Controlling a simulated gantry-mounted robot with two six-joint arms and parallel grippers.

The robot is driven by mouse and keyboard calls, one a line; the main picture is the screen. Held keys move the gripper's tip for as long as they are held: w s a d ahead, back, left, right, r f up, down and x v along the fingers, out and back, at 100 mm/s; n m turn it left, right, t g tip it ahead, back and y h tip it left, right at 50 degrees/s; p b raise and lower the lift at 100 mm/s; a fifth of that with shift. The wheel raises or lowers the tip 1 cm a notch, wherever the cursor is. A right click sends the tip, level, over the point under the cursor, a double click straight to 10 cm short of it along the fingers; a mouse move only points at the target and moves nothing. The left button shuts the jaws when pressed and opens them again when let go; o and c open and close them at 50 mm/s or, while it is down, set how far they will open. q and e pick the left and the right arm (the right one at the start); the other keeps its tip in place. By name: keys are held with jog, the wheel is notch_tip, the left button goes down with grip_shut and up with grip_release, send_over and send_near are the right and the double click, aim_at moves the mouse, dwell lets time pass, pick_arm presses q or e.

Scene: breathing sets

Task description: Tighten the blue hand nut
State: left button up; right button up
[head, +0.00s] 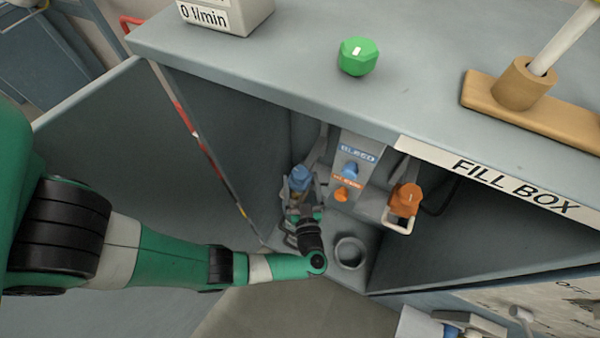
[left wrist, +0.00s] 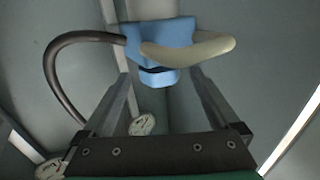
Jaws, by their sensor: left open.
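The blue hand nut (head: 300,178) is inside the open fill box, on the left of the fittings. In the left wrist view the blue nut (left wrist: 165,38) is at the top centre, partly covered by a cream curved bar (left wrist: 190,48). My left gripper (head: 303,200) reaches into the box from below, close to the nut. In the left wrist view my left gripper (left wrist: 160,78) is open, its fingers spread on either side of the nut's lower part. I cannot tell whether they touch it. My right gripper is not in view.
An orange hand nut (head: 405,198) is on the right in the box, with a BLEED panel (head: 357,153) between the two. A round grey ring (head: 350,252) is below. A green knob (head: 358,56) sits on top. A dark hose (left wrist: 60,75) curves near the nut. An open door (head: 130,150) is at left.

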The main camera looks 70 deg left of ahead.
aim_at(301, 181)
pick_arm(q)
jog(key=shift+x, duration=1.55)
jog(key=shift+c, duration=0.2)
